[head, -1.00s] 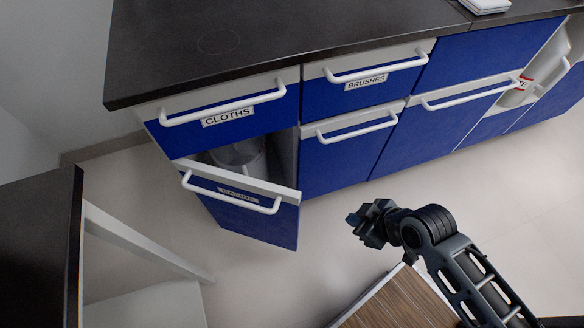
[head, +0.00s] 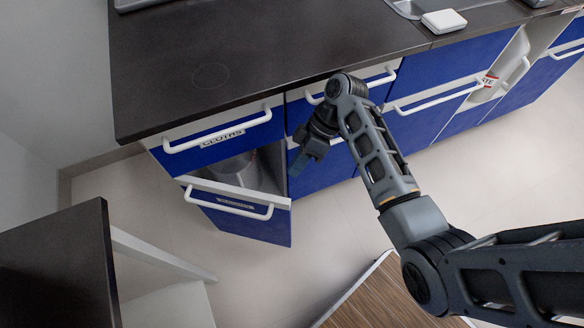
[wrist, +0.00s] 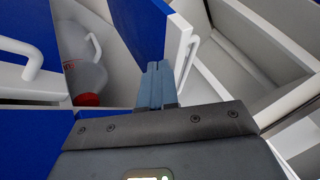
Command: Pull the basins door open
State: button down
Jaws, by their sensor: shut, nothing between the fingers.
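The basins door (head: 247,222) is a blue door with a white top strip and white bar handle (head: 228,205), below the cloths drawer (head: 215,140). It stands partly open, and its label is too blurred to read. My gripper (head: 302,166) is shut and empty, beside the door's free edge and the cabinet opening. In the wrist view, my gripper's fingertips (wrist: 158,68) overlap the near end of the door (wrist: 135,22); contact cannot be told. The handle shows just right of the fingers (wrist: 186,66).
A whitish jug-like container (wrist: 84,62) with red at its base stands inside the cabinet. A dark-topped table (head: 60,265) with a white frame stands at the left. Floor (head: 255,275) is clear before the door. A wood-topped surface (head: 375,300) lies at the bottom.

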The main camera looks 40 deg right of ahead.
jog(key=x, duration=0.8)
jog(key=shift+f, duration=0.15)
jog(key=shift+a, duration=0.1)
jog(key=s+a+m+t+p, duration=0.2)
jog(key=s+a+m+p, duration=0.1)
jog(key=a, duration=0.7)
jog(key=s+a+m+t+h+p, duration=0.1)
jog(key=s+a+m+p, duration=0.2)
jog(key=a, duration=0.8)
jog(key=shift+s+t+p, duration=0.4)
jog(key=shift+s+p, duration=0.4)
jog(key=shift+p, duration=0.05)
